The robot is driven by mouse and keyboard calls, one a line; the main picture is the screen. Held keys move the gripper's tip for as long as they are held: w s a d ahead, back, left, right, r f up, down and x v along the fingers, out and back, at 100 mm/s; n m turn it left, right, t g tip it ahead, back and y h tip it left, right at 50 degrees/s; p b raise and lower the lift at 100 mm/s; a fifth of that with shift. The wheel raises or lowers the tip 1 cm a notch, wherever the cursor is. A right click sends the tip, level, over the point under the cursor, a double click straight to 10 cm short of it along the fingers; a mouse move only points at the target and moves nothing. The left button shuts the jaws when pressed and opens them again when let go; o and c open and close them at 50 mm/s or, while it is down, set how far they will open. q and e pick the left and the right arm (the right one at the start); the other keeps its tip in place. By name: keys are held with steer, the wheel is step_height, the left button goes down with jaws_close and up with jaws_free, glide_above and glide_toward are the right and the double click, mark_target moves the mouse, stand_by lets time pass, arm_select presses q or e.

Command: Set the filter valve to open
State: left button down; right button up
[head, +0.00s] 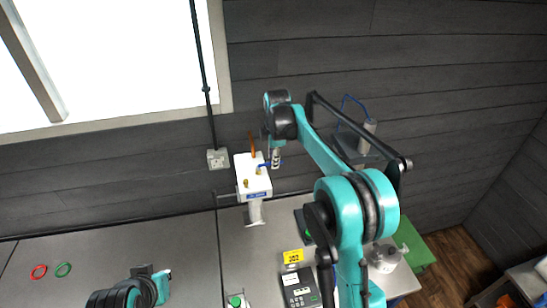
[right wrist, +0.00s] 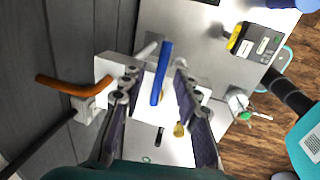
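A white valve unit (head: 253,180) on a white stand rises from the bench near the wall. It carries a blue lever (right wrist: 162,73) and an orange lever (right wrist: 73,87); the orange lever also shows in the head view (head: 252,145). Which one is the filter valve I cannot tell. My right gripper (head: 275,155) is at the unit's right side, by the blue lever. In the right wrist view its fingers (right wrist: 156,78) are apart, with the blue lever between them; contact is not clear. My left gripper (head: 152,276) is low in the head view, away from the unit; its fingers are unclear.
A red ring (head: 38,271) and a green ring (head: 63,269) lie on the left bench. The left bench is mostly clear.

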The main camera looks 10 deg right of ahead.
steer(key=shift+f, duration=0.3)
jaws_close()
